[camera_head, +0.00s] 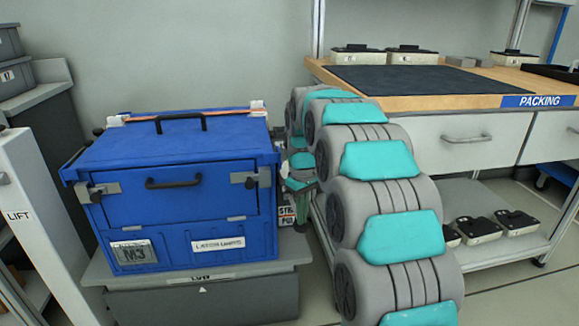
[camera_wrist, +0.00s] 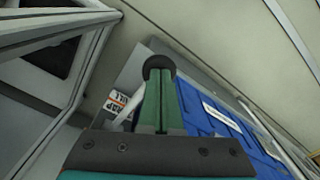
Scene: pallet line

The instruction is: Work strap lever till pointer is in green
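A blue case (camera_head: 185,190) stands on a grey stand, with an orange strap (camera_head: 185,115) across its top. My gripper (camera_head: 291,183) is at the case's right side, partly hidden by my arm in the head view. In the wrist view its green fingers (camera_wrist: 161,103) are close together, with a round black knob (camera_wrist: 159,66) centred at their tips. The knob appears to be the strap lever's end, held by the fingertips. The lever's shaft is mostly hidden. A strap sign (camera_wrist: 116,101) shows just left of the fingers. I cannot make out the pointer or its green zone.
My arm fills the space between the case and the packing bench (camera_head: 430,101). Black-and-white boxes (camera_head: 412,54) stand on the bench, and more sit on its lower shelf (camera_head: 510,245). A white lift column (camera_head: 40,215) stands left of the case.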

